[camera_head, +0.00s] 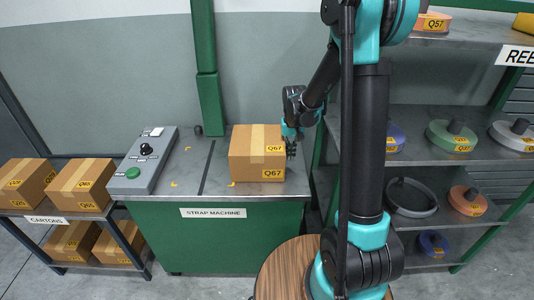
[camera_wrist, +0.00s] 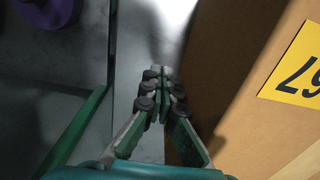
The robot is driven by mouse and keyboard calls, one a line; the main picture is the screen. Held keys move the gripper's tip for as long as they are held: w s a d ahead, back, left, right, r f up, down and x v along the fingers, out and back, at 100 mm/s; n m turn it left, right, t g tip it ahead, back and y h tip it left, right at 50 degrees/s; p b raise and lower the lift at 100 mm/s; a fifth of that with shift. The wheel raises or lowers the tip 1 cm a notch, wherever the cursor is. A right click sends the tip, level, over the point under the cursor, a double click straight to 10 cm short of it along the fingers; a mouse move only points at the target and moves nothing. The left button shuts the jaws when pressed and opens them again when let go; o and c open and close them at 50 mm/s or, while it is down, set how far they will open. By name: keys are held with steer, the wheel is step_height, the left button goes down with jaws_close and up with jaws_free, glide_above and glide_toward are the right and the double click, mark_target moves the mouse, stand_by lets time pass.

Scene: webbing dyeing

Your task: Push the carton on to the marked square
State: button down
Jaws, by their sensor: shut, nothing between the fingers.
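The brown carton (camera_head: 250,150) with yellow Q67 labels stands upright on the grey top of the green strap machine (camera_head: 222,190). My gripper (camera_head: 291,151) is shut and empty, pointing down beside the carton's right side. In the wrist view my shut fingers (camera_wrist: 158,82) are left of the carton's side (camera_wrist: 235,85). I cannot tell whether they touch it.
A dark strip (camera_head: 207,167) crosses the top. A grey control box (camera_head: 146,160) with a green button stands at its left end. A green post (camera_head: 206,80) rises behind. A spool shelf (camera_head: 405,157) is to the right, and a carton rack (camera_head: 75,214) to the left.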

steer(key=shift+a, duration=10.05)
steer(key=shift+d, duration=1.5)
steer(key=shift+r, duration=8)
